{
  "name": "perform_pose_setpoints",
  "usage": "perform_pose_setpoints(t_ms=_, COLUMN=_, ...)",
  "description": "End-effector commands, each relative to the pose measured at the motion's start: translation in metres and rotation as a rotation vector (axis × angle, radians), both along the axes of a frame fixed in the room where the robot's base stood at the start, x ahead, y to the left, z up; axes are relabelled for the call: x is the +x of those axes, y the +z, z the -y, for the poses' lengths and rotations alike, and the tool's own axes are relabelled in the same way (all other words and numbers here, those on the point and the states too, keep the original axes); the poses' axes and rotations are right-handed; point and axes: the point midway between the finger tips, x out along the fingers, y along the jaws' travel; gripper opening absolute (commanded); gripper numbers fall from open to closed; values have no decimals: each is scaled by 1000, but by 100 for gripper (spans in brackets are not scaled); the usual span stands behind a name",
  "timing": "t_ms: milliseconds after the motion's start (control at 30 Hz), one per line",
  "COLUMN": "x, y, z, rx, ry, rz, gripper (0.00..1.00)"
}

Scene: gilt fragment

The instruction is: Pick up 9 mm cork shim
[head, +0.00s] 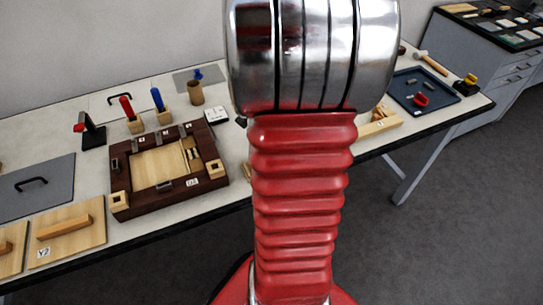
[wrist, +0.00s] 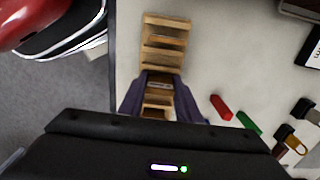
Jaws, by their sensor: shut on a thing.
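In the wrist view, a wooden slotted rack (wrist: 164,32) runs up the table from between my fingers. My gripper (wrist: 160,80) is at the rack, with one dark finger on each side. It is shut on a small piece with a pale label-like face, which I take to be the cork shim (wrist: 160,86). The piece is still among the rack's slats, and I cannot tell whether it is clear of its slot. No size marking is readable. In the head view my arm hides the gripper and the shim.
Right of the rack lie a red block (wrist: 221,107), a green block (wrist: 248,122) and several dark pieces. The table edge is close on the left. The head view shows a dark wooden frame (head: 122,200) and a blue tray (head: 440,105).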

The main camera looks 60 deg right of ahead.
Motion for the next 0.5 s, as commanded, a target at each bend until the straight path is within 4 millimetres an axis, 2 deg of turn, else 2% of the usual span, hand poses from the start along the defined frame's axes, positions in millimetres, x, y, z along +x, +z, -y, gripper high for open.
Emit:
perform_pose_setpoints(t_ms=167, x=1, y=14, z=1, rx=-2, ry=0, rz=2, gripper=10)
perform_pose_setpoints(t_ms=500, x=1, y=72, z=1, rx=-4, ry=0, rz=3, gripper=10)
